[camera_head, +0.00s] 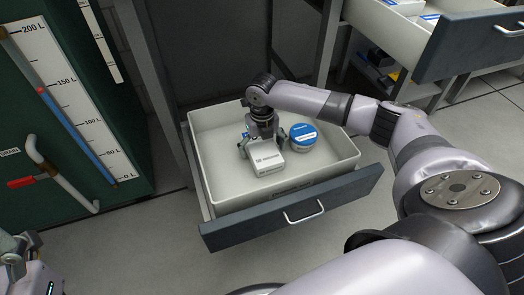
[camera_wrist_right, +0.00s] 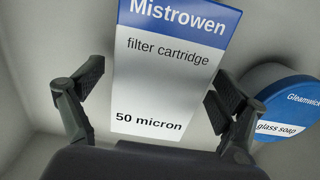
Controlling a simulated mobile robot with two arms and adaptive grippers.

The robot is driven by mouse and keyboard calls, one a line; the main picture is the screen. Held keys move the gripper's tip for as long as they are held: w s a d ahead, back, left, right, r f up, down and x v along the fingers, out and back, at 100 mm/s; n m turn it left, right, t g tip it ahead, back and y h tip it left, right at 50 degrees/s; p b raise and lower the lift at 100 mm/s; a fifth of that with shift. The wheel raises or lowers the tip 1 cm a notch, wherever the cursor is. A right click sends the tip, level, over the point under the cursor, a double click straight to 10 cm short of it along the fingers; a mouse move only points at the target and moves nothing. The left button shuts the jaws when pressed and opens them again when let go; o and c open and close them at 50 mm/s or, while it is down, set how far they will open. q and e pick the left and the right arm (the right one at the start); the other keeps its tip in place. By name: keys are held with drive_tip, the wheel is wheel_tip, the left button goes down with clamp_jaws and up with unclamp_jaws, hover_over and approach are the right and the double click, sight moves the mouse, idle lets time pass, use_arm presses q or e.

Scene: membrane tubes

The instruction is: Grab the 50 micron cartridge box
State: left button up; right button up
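The 50 micron cartridge box (camera_head: 268,162) is a white box with a blue top band, lying in the open drawer. In the right wrist view the box (camera_wrist_right: 165,75) reads "Mistrowen filter cartridge 50 micron". My right gripper (camera_head: 263,143) is down in the drawer at the box's far end. In the wrist view its fingers stand on either side of the box. A gap shows at the left finger; whether the right finger touches is unclear. Part of my left arm and gripper (camera_head: 20,255) shows at the lower left edge; its fingers are not clear.
A round blue-and-white tub of glass soap (camera_head: 303,135) sits in the drawer (camera_head: 215,195), close to the right of the box; it also shows in the wrist view (camera_wrist_right: 290,105). A green tank (camera_head: 60,110) stands left. Another open drawer (camera_head: 470,45) is at the upper right.

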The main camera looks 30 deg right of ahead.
drive_tip(key=c, duration=1.3)
drive_tip(key=shift+o, duration=0.2)
drive_tip(key=shift+r, duration=0.15)
